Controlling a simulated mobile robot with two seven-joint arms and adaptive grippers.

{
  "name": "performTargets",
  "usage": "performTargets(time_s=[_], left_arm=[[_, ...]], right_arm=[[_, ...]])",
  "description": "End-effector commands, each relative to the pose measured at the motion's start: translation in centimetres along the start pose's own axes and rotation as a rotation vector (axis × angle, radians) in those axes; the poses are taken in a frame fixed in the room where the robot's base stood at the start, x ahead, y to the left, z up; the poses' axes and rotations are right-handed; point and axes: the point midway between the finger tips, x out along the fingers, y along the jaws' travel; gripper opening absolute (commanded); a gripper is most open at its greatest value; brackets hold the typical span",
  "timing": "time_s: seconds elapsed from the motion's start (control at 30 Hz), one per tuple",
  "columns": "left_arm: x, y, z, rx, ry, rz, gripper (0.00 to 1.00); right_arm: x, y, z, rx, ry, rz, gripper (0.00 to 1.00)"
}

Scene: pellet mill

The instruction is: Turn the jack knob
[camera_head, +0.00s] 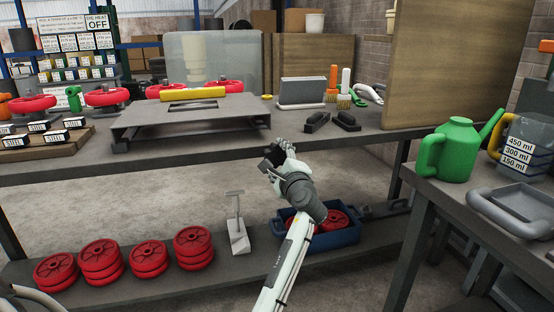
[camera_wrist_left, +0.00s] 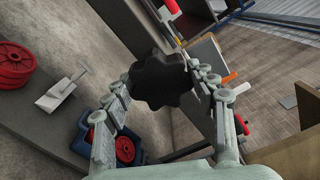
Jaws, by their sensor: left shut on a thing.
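The jack knob is a black, lobed knob (camera_wrist_left: 160,80) seen large between the fingers in the left wrist view. In the head view it is a small dark shape (camera_head: 274,157) just at the front edge of the workbench, partly covered by my gripper. My left gripper (camera_head: 283,152) is shut on the knob, with fingers on both sides of it; it also shows in the left wrist view (camera_wrist_left: 160,92). What the knob is mounted on is hidden. My right gripper is not in view.
A low grey platform (camera_head: 190,117) stands on the workbench (camera_head: 80,170) behind the gripper. A blue crate (camera_head: 345,237) with red wheels sits on the lower shelf below my arm. Stacked red wheels (camera_head: 100,260) stand at left. A green watering can (camera_head: 447,152) stands on the right table.

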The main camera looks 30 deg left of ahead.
Motion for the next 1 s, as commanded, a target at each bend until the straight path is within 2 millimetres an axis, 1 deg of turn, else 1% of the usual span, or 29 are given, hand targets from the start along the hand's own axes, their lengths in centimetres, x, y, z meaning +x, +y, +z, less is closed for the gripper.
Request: performTargets(time_s=[0.43, 0.47, 0.6, 0.63, 0.9, 1.0], left_arm=[[-0.05, 0.15, -0.08, -0.010, 0.001, 0.003, 0.28], [-0.05, 0.15, -0.08, -0.010, 0.001, 0.003, 0.58], [-0.04, 0.12, -0.07, -0.009, 0.001, 0.003, 0.75], [-0.04, 0.10, -0.06, -0.009, 0.001, 0.002, 0.78], [-0.04, 0.04, -0.03, -0.009, 0.000, 0.001, 0.78], [-0.55, 0.05, -0.08, -0.009, 0.001, 0.001, 0.78]], right_arm=[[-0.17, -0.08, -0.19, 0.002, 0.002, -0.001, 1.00], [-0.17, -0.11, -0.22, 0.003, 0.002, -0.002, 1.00], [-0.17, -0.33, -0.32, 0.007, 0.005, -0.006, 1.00], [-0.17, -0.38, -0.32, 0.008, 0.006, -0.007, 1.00], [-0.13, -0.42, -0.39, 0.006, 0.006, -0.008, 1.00], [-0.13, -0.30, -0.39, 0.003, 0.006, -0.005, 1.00]])
